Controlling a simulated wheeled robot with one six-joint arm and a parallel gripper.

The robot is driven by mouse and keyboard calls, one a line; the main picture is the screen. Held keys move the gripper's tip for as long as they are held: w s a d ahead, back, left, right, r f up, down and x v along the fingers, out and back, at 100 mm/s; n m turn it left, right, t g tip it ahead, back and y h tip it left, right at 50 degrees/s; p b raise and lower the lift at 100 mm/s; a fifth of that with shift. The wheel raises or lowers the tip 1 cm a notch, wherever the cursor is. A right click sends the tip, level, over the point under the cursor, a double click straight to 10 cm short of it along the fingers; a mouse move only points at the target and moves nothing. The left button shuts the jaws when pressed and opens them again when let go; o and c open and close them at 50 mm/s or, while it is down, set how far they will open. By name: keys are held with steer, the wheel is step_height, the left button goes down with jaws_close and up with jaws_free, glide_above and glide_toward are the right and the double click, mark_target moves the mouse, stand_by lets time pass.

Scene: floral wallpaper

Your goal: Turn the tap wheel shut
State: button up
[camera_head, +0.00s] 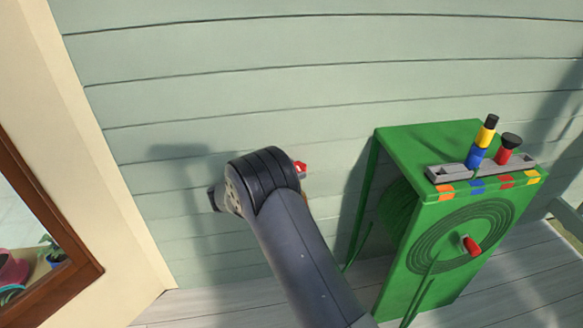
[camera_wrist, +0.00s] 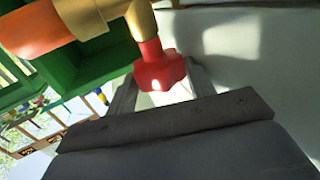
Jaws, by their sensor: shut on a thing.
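The red tap wheel (camera_wrist: 160,72) sits on a short red stem below a brass tap body (camera_wrist: 142,20) in the wrist view. An orange fitting (camera_wrist: 35,30) joins the brass part at the left. My gripper (camera_wrist: 158,84) has one finger on each side of the wheel and is shut on it. In the head view a small red piece (camera_head: 300,167), which looks like part of the wheel, shows just right of my arm's dark joint. My arm hides the rest of the tap and the gripper's fingers there.
A green hose reel box (camera_head: 430,150) stands right of my arm, with a red crank handle (camera_head: 471,245) and a grey tray of coloured nozzles (camera_head: 480,172) on top. The pale green plank wall (camera_head: 250,90) is behind. A wood-framed window (camera_head: 35,215) is at the left.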

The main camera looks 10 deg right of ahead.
steer(key=shift+w+m+g, duration=0.1)
steer(key=shift+m+g, duration=0.5)
steer(key=shift+g, duration=0.3)
steer(key=o, duration=1)
steer(key=shift+n+t, duration=0.3)
steer(key=shift+t, duration=0.1)
